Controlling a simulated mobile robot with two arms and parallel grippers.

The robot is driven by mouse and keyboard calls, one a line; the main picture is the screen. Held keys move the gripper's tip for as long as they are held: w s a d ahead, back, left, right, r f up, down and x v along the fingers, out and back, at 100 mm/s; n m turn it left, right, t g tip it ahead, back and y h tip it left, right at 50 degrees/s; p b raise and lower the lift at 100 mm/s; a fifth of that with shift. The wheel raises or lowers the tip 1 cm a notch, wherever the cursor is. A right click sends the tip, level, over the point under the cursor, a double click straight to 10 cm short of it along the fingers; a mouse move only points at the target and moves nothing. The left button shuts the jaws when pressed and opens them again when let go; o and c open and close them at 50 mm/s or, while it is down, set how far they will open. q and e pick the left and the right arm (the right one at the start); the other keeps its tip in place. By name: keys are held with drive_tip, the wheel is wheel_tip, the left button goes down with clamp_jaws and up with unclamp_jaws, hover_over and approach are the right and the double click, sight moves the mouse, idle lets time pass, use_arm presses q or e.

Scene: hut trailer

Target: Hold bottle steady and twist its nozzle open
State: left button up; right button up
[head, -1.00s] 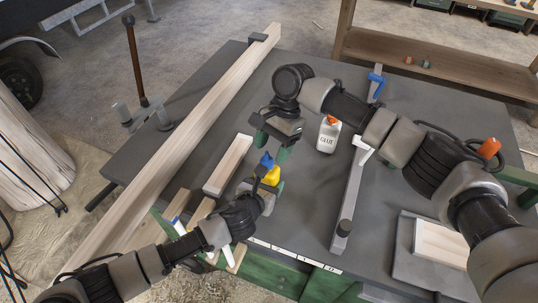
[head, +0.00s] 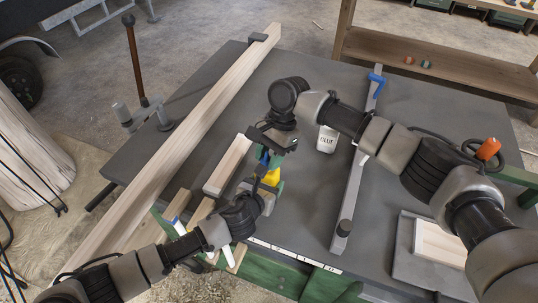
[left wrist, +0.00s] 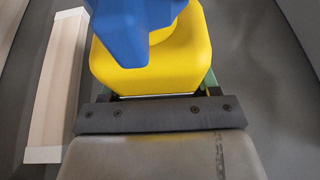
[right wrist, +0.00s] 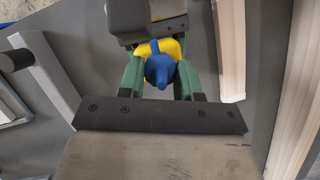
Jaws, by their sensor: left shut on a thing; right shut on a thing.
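The yellow bottle (head: 271,177) stands on the grey workbench top, with a blue nozzle (right wrist: 160,70) on it. My left gripper (head: 268,190) is shut on the yellow body from the near side; the body also fills the upper middle of the left wrist view (left wrist: 150,65). My right gripper (head: 266,160) is above the bottle, its green fingers shut on the blue nozzle from both sides. In the head view the right gripper hides most of the nozzle.
A white glue bottle (head: 326,139) stands right of the grippers, partly behind my right arm. A wooden block (head: 228,166) lies close to the left. A long beam (head: 185,130) crosses the bench's left side. A metal clamp bar (head: 352,190) lies to the right.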

drive_tip(key=shift+n, duration=0.4)
drive_tip(key=n+h, duration=0.1)
drive_tip(key=n, duration=0.1)
drive_tip(key=shift+a+n+g, duration=0.15)
drive_tip(key=shift+n+g, duration=0.25)
drive_tip(key=n+h, duration=0.1)
drive_tip(key=n, duration=0.2)
drive_tip(key=shift+w+n+h, duration=0.1)
drive_tip(key=shift+n+h, duration=0.2)
drive_tip(key=n, duration=0.1)
drive_tip(key=n+h, duration=0.1)
drive_tip(key=n, duration=0.1)
drive_tip(key=shift+a+n, duration=0.2)
drive_tip(key=shift+n, duration=0.1)
drive_tip(key=shift+n+h, duration=0.9)
drive_tip(key=shift+n, duration=1.2)
drive_tip(key=o, duration=0.9)
drive_tip(key=shift+o, duration=0.2)
